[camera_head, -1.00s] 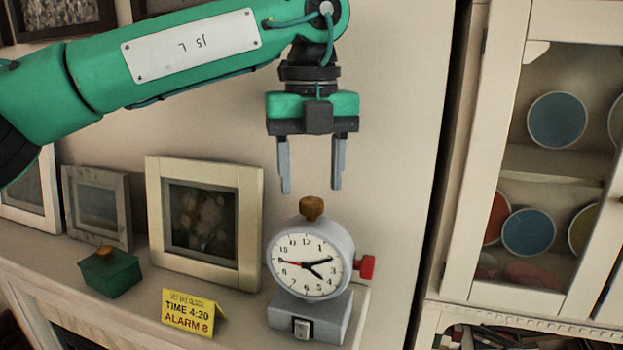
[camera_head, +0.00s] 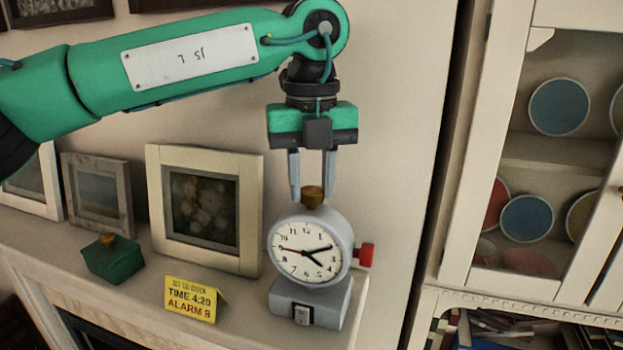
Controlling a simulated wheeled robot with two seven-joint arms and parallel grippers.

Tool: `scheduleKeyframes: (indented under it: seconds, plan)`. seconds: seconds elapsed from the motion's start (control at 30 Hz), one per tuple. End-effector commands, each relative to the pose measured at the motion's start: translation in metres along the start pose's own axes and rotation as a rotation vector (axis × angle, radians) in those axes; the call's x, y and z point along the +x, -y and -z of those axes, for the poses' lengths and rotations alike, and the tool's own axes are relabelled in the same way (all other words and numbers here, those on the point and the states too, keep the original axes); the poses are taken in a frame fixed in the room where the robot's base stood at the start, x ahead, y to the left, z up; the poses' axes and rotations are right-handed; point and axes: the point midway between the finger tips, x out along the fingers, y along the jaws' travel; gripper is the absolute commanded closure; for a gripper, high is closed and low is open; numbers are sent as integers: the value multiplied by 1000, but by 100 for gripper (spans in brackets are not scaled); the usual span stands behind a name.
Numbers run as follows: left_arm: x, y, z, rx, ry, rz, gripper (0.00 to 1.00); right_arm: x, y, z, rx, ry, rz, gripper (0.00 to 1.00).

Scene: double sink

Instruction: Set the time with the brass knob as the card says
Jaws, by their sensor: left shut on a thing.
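A grey clock (camera_head: 346,232) with a white dial stands upright on the mantel shelf. A brass knob (camera_head: 312,196) is on its top and a red knob (camera_head: 365,255) on its right side. The longer black hand points near 2, the shorter near 4, and a red hand points left near 9. A yellow card (camera_head: 193,300) left of the clock reads "TIME 4:20" and "ALARM 8"; its small top line is hard to read. My left gripper (camera_head: 312,192) points down from above, its fingers shut on the brass knob. My right gripper is not in view.
A green box (camera_head: 113,262) with a brown knob sits on the shelf (camera_head: 240,308) at left. Framed pictures lean on the wall, the largest (camera_head: 155,208) close behind the card. A cabinet with plates (camera_head: 558,107) stands at right. The space above the clock's left is free.

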Motion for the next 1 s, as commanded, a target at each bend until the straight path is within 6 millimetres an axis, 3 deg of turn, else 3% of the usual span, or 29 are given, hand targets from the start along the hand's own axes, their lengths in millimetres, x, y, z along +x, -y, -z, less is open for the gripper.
scheduleKeyframes:
  seconds: [0.37,1.0]
  plan:
    - [3,0,0,176,-1,1,93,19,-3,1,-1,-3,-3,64]
    - [1,0,0,758,1,1,93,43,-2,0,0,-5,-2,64]
